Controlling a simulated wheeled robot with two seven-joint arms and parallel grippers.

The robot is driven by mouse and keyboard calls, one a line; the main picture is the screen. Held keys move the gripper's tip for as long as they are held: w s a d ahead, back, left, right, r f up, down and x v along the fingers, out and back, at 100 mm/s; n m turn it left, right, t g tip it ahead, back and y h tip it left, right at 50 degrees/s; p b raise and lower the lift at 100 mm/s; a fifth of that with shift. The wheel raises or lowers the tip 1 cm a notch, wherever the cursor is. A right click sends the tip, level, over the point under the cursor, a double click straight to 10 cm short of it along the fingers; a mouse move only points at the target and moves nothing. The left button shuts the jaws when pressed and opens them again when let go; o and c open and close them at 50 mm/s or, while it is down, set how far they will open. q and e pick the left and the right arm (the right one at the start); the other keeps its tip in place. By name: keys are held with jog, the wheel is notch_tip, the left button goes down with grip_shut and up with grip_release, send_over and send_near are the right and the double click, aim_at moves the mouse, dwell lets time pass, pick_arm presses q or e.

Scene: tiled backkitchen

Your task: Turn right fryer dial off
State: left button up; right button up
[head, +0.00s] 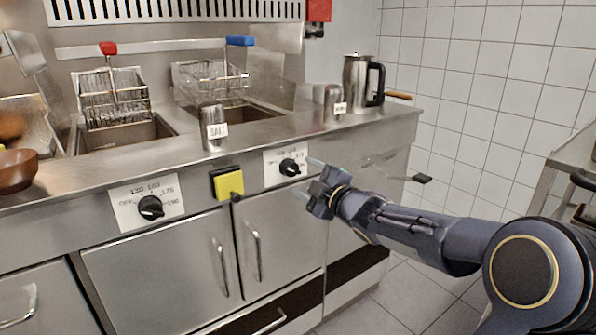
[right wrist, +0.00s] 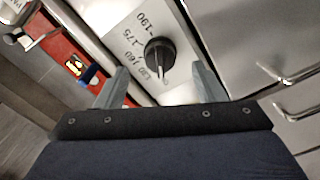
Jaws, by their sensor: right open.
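The right fryer dial (head: 290,167) is a black knob on a white plate with temperature numbers, on the steel front panel. In the right wrist view the dial (right wrist: 160,53) shows close up, with a pale line on its grip. My right gripper (head: 308,183) is open and empty, just in front of the dial and slightly to its right. In the right wrist view the dial lies between and beyond the two fingertips (right wrist: 160,80), apart from them. The left fryer dial (head: 150,207) is a similar black knob. My left gripper is in neither view.
A yellow box (head: 228,182) with a dark knob sits between the dials. A salt shaker (head: 213,128), a second shaker (head: 334,103) and a steel jug (head: 358,80) stand on the counter. Cabinet handles (head: 253,250) stick out below. Free floor lies at the right.

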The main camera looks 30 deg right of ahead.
jog(key=s, duration=0.3)
jog(key=shift+d, duration=0.1)
dwell(0.4)
jog(key=s+a+f+m+g+y, duration=0.1)
jog(key=s+a+f+m+g, duration=0.4)
jog(key=s, duration=0.5)
jog(key=s+a+f+m+g+y, duration=0.1)
jog(key=s+a+f+m+g, duration=0.2)
jog(key=s+a+f+m, duration=0.5)
jog(key=s+a+f+m+g, duration=0.2)
jog(key=s+a+f+g, duration=0.25)
jog(key=s, duration=0.75)
notch_tip(320, 180, up, 34)
jog(key=p, duration=3.4)
jog(key=shift+r, duration=0.2)
